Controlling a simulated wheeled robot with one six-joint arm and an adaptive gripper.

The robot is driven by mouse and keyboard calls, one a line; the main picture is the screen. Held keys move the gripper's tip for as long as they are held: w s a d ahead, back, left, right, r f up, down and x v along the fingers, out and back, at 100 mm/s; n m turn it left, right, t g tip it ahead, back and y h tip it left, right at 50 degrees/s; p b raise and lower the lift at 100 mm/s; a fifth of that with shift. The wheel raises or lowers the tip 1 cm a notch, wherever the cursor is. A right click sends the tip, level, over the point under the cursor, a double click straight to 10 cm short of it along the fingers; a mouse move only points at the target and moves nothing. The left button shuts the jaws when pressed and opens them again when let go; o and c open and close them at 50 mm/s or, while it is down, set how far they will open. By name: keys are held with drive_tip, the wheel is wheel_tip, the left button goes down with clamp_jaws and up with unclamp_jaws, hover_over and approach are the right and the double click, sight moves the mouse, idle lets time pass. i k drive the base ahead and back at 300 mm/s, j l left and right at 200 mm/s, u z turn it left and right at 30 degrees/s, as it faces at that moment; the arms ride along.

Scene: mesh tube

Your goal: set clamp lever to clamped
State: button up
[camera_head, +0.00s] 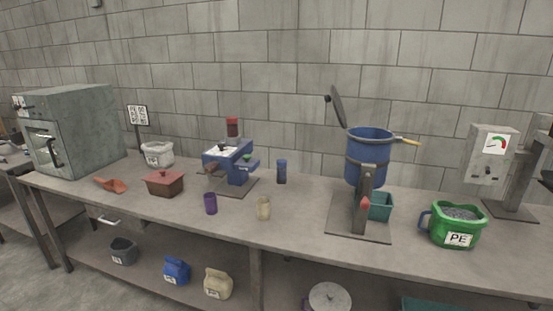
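A blue cylindrical drum (364,165) stands on the table at the right of centre, with its dark round lid (337,107) tipped up and back. A lever with a yellow grip (409,141) sticks out to the right from the drum's rim. A grey upright with a red tip (364,204) stands in front of the drum on a dark base plate (345,230). I cannot tell which of these is the clamp lever, or whether it is clamped. My gripper is not in view.
A blue machine (236,164) stands left of the drum, with small jars in front. A green PE bucket (459,227), a teal bin (380,206) and a gauge box (491,152) stand at the right. A grey oven (74,132) fills the left end of the table (300,230).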

sight(404, 141)
drive_tip(key=i+j+z, duration=0.3)
drive_tip(key=i+j, duration=0.4)
drive_tip(key=i, duration=0.4)
drive_tip(key=i+j+z, duration=0.3)
drive_tip(key=i+j, duration=0.65)
drive_tip(key=k+j+z, duration=0.15)
drive_tip(key=k+j, duration=0.35)
drive_tip(key=k+j+z, duration=0.2)
drive_tip(key=k+j, duration=0.3)
drive_tip(key=k+j+z, duration=0.15)
drive_tip(key=k+j, duration=0.2)
drive_tip(key=k, duration=0.2)
drive_tip(key=i+l+z, duration=0.2)
drive_tip(key=i+l, duration=0.15)
drive_tip(key=i, duration=0.15)
drive_tip(key=i+l+z, duration=0.25)
drive_tip(key=i, duration=0.2)
drive_tip(key=i+l+z, duration=0.2)
drive_tip(key=i, duration=0.35)
